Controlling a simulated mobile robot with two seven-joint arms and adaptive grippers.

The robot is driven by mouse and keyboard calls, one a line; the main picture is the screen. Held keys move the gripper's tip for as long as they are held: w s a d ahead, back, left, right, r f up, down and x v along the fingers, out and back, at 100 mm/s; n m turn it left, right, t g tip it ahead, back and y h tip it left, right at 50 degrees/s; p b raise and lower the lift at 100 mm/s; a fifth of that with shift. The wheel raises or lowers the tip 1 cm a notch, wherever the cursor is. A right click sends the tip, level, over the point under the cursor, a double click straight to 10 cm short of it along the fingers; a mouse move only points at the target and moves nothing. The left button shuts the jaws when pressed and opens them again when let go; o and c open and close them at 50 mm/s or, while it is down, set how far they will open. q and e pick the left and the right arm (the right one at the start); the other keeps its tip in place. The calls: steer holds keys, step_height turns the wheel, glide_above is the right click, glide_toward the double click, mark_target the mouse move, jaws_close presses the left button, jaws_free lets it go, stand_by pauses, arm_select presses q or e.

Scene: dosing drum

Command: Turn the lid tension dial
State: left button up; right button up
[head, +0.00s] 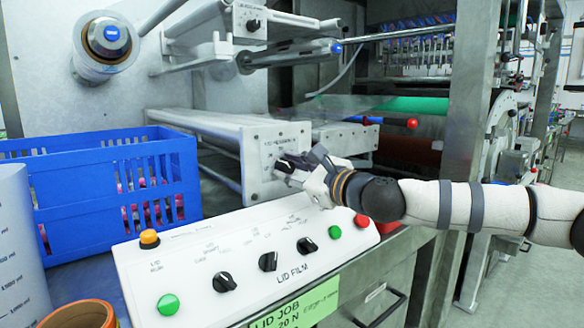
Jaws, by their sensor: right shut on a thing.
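The dial (286,165) sits on the front face of a white box-shaped unit (255,150) in the middle of the head view. A small scale and lettering surround it, too small to read for sure. My right gripper (292,170) reaches in from the right and is shut on the dial, with its fingers covering most of it. The dial's pointer angle is hidden. A green card (290,312) below reads "LID JOB" and "20 N". My left gripper is not in view.
A sloping white panel (190,250) marked "LID FILM" stands below my right gripper, with several black knobs and coloured buttons. A blue crate (95,205) stands left. Another black knob (253,25) is above. A red-tipped lever (412,123) lies right of the unit.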

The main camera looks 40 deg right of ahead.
steer(key=shift+n, duration=1)
steer(key=o, duration=1.2)
steer(key=s, duration=0.8)
steer(key=s+d, duration=0.1)
steer(key=s, duration=0.3)
